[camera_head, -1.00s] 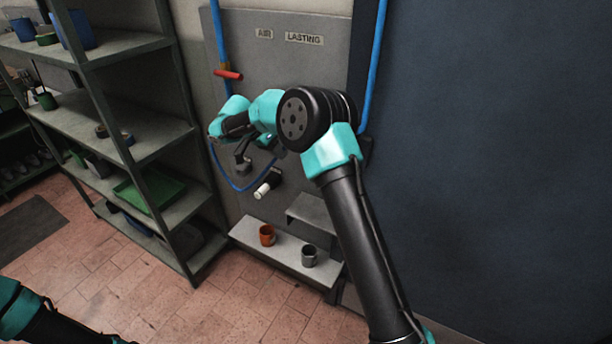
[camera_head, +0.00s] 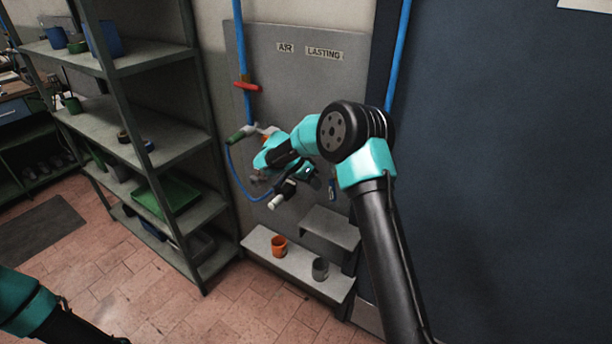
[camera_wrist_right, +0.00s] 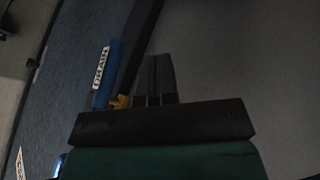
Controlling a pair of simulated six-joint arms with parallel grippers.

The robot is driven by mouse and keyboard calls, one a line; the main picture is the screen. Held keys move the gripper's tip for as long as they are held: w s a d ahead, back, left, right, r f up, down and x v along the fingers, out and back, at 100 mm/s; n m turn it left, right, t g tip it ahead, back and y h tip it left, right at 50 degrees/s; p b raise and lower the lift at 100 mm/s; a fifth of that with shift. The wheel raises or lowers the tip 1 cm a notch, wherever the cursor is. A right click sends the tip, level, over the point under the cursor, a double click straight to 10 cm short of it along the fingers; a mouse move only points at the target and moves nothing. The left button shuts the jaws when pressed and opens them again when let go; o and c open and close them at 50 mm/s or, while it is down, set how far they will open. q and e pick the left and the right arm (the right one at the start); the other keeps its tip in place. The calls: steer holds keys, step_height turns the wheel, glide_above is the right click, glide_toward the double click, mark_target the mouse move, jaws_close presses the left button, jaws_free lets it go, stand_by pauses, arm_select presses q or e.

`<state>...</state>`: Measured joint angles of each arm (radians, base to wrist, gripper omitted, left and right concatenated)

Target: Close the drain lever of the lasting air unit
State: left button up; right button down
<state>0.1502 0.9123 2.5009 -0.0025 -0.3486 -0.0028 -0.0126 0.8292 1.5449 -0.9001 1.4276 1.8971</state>
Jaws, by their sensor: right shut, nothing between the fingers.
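The drain lever, a blue handle (camera_wrist_right: 105,75) with a white DRAIN label, shows in the right wrist view. Its end by my gripper meets a small brass-coloured part. In the head view a small blue, labelled piece (camera_head: 333,189), apparently this lever, sits low on the grey panel, right of my wrist. My right gripper's dark fingers (camera_wrist_right: 160,65) are shut and empty, beside the handle with a small gap between.
The grey panel (camera_head: 290,75) has AIR and LASTING labels, a red handle (camera_head: 246,86) and blue hoses. Below are a ledge with an orange mug (camera_head: 279,246) and a grey mug (camera_head: 320,268). Shelving (camera_head: 150,135) stands left; a dark blue wall is right.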

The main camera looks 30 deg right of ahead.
mark_target(333, 190)
steer(key=s, duration=0.1)
steer(key=s+d, duration=0.1)
steer(key=s, duration=0.1)
steer(key=shift+s+d+r, duration=0.2)
steer(key=shift+s+r, duration=0.05)
steer(key=shift+s, duration=0.15)
